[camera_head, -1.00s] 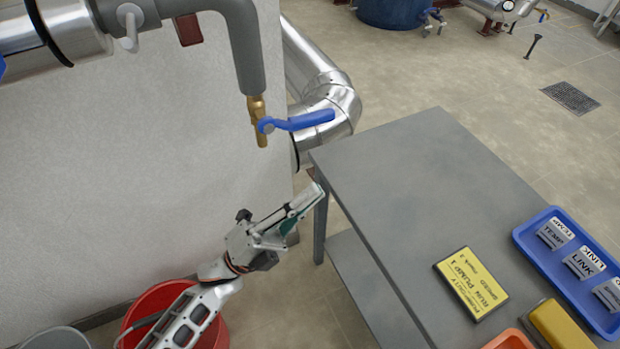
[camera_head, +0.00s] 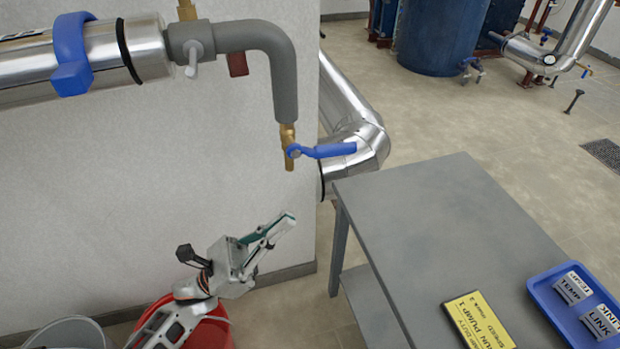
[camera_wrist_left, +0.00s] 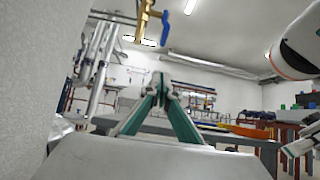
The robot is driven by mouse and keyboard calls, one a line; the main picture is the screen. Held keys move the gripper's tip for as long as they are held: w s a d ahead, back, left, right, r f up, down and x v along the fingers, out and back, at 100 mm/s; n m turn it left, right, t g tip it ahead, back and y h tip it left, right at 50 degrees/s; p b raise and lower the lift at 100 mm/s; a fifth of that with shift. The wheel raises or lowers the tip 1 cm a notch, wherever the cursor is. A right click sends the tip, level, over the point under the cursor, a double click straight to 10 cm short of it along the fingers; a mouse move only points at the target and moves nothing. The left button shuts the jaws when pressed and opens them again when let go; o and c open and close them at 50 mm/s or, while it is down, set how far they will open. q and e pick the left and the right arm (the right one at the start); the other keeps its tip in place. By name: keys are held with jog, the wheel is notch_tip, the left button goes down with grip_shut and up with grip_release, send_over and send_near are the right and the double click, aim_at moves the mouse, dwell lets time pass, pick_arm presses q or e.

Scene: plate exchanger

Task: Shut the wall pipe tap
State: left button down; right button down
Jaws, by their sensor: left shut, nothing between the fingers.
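The wall pipe tap is a brass valve (camera_head: 288,150) at the lower end of a grey bent pipe by the wall. Its blue lever (camera_head: 330,150) points right, across the vertical pipe. My left gripper (camera_head: 290,218) is shut and empty, below the tap and apart from it, pointing up and right. In the left wrist view its green-padded fingers (camera_wrist_left: 160,85) meet at the tips. There the brass tap (camera_wrist_left: 143,20) and blue lever (camera_wrist_left: 165,27) show at the top. What looks like part of my right gripper (camera_wrist_left: 300,145) shows at the right edge, its jaws unclear.
A grey table (camera_head: 440,225) stands right of the tap, with a yellow sign (camera_head: 478,322) and a blue tray (camera_head: 580,305) on it. A silver pipe elbow (camera_head: 360,150) is behind the lever. A red bucket (camera_head: 210,333) stands below my left arm.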

aim_at(337, 154)
pick_arm(q)
jog(key=x, duration=0.4)
jog(key=a+r+p+x, duration=0.1)
jog(key=x, duration=0.3)
jog(key=p+x, duration=0.1)
jog(key=x, duration=0.3)
jog(key=shift+s+a+r, duration=0.15)
jog(key=shift+s+r, duration=0.15)
jog(key=shift+r, duration=0.5)
pick_arm(e)
jog(key=d+n, duration=0.2)
jog(key=n, duration=0.1)
jog(key=shift+w+d, duration=0.2)
jog(key=shift+w, duration=0.2)
jog(key=shift+r, duration=0.1)
pick_arm(q)
jog(key=shift+w+r, duration=0.1)
jog(key=shift+r, duration=0.7)
pick_arm(e)
jog(key=shift+a+r+m, duration=0.15)
jog(key=shift+a+m, duration=0.15)
